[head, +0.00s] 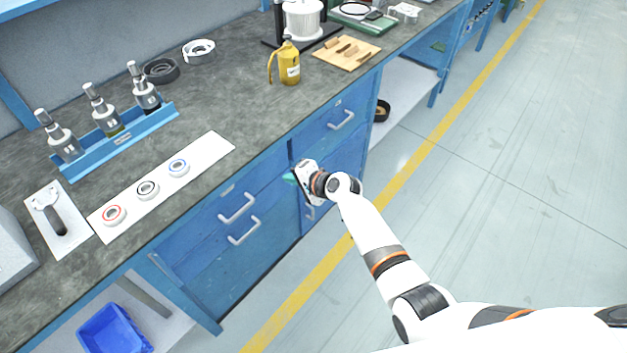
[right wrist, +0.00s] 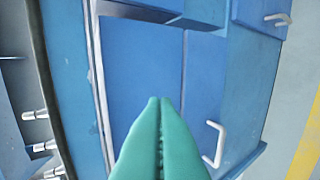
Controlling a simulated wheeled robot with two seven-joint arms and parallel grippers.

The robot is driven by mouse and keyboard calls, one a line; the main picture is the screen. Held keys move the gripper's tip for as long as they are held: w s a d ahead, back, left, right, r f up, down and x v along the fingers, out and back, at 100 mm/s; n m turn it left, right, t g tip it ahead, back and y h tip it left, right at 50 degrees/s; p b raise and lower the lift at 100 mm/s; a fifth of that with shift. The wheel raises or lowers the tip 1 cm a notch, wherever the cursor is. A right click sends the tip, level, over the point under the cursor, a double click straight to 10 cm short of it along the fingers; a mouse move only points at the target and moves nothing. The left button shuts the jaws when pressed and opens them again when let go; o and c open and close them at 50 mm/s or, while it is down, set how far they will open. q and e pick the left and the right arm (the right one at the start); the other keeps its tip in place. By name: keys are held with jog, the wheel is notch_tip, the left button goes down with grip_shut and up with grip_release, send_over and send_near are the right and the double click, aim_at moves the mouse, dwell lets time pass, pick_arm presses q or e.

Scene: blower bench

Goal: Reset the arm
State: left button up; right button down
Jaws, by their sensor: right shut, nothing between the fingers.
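My right arm (head: 375,240) comes in from the lower right of the head view, over the floor. My right gripper (head: 289,178) is in front of the blue cabinet, below the bench top's front edge. Its green fingers also show in the right wrist view (right wrist: 159,140), where they are shut together with nothing between them. In that view they point at the blue cabinet front (right wrist: 143,70), with a pale handle (right wrist: 214,146) to their right. I cannot tell whether they touch the cabinet. My left arm and gripper are not in the head view.
The bench top (head: 225,95) holds a blue rack (head: 120,140) of bottles, a white strip (head: 205,152) with several rings, a yellow bottle (head: 289,66) and a wooden board (head: 347,53). Drawer handles (head: 237,208) stick out near the gripper. The floor (head: 500,190) to the right is clear.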

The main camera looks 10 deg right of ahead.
jog(key=p+v, duration=0.1)
jog(key=v, duration=0.6)
jog(key=s+d+f+n+g+h, duration=0.2)
jog(key=s+d+f, duration=0.1)
jog(key=s+f, duration=0.8)
jog(key=s+d+f+n+g+h, duration=0.2)
jog(key=s+d+f, duration=0.3)
jog(key=f, duration=0.9)
jog(key=s+d+f+n+g+h, duration=0.1)
jog(key=s+f+n, duration=0.2)
jog(key=s, duration=0.8)
jog(key=s+d+f+n+g+h, duration=0.1)
jog(key=s+f, duration=0.5)
jog(key=s, duration=0.6)
jog(key=s+d+f+n+g+h, duration=0.1)
jog(key=s+d+f+n+g, duration=0.1)
jog(key=s, duration=0.9)
notch_tip(320, 180, down, 3)
jog(key=d+n, duration=0.1)
jog(key=n, duration=0.1)
jog(key=shift+s+n, duration=0.35)
jog(key=shift+n, duration=0.05)
jog(key=shift+d, duration=0.1)
